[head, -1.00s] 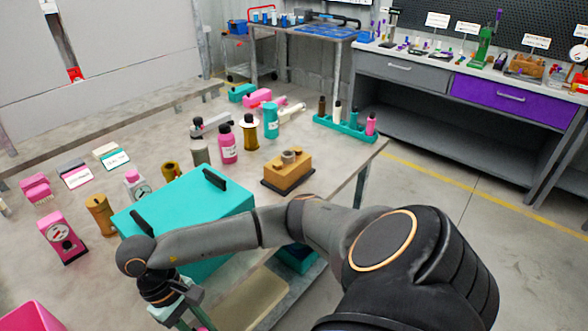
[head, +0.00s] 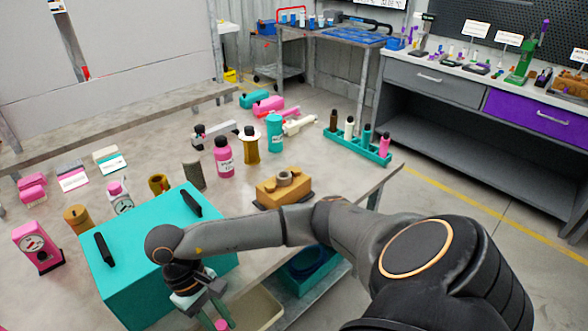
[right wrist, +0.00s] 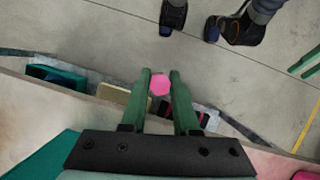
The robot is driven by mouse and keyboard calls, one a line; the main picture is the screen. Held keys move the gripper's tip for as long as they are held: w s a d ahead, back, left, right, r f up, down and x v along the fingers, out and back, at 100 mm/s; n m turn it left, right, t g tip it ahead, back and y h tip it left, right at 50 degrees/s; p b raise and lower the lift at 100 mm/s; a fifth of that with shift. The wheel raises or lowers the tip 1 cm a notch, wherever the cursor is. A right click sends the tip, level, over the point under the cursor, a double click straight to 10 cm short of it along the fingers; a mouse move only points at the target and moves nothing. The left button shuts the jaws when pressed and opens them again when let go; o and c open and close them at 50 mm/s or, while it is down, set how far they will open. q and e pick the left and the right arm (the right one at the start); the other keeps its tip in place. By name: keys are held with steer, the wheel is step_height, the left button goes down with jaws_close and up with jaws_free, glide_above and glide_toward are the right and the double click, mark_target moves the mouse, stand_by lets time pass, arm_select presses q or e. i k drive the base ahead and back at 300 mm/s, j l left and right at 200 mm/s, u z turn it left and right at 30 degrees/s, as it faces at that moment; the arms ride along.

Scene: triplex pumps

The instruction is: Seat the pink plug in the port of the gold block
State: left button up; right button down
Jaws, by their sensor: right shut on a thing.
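The gold block (head: 284,192) sits on a dark base on the table, right of the turquoise box. A grey ring-shaped port (head: 285,177) is on its top. My right gripper (head: 216,316) is low in the head view, in front of the turquoise box and well apart from the block. It is shut on the pink plug (head: 222,325), of which only a little shows at the bottom edge. In the right wrist view the plug (right wrist: 160,85) is a pink hexagonal end between the green fingers (right wrist: 162,95). My left gripper is not in view.
The large turquoise box (head: 145,255) with black handles stands left of the block. A shelf below the table's edge holds bins (head: 258,308).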

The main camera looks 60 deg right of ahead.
mark_target(289, 186)
steer(key=k+l, duration=0.1)
steer(key=l, duration=0.9)
steer(key=k+l, duration=0.15)
steer(key=l, duration=0.4)
